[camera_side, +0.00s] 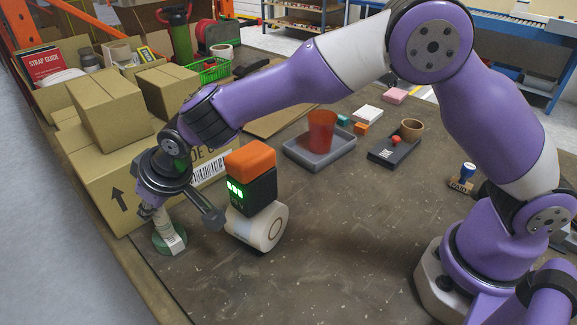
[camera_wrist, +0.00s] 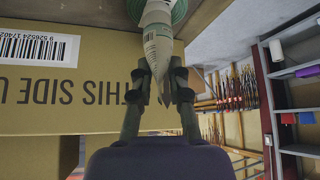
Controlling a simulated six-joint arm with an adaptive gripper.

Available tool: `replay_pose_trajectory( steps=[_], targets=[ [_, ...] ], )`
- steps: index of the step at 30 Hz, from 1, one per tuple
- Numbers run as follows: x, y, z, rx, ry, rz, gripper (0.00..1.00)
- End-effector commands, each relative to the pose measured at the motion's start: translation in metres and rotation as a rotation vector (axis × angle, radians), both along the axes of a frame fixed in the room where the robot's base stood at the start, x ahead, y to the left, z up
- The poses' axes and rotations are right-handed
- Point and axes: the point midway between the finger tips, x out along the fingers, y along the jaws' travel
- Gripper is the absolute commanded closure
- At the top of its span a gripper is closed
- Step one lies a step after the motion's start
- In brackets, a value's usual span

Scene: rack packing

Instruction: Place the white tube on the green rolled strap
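The white tube (camera_side: 163,226) stands roughly upright, cap end down, over the green rolled strap (camera_side: 172,247). In the wrist view the tube (camera_wrist: 158,45) tapers toward me, and the green strap (camera_wrist: 181,10) shows around its far end. The tube's lower end appears to meet the strap; the exact contact is hard to see. My gripper (camera_side: 152,208) is at the tube's upper, tapered end. In the wrist view its fingertips (camera_wrist: 159,72) lie against both sides of the tube and appear closed on it.
A large cardboard box (camera_side: 95,190) stands close behind my gripper. A tape roll (camera_side: 262,228) with a black device and orange block on top is to the right. A grey tray (camera_side: 318,158) holds a red cup (camera_side: 321,130). The front middle table is clear.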

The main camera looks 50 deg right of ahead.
Motion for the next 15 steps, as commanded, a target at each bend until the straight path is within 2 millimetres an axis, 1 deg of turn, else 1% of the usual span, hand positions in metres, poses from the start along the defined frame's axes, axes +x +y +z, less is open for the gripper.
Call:
replay_pose_trajectory(
  steps=[11, 15],
  targets=[
    [-0.0001, 0.0, 0.0008, 0.0, 0.0, 0.0, 0.54],
    [-0.0034, -0.001, 0.0097, 0.001, -0.002, 0.0, 0.54]
  ],
)
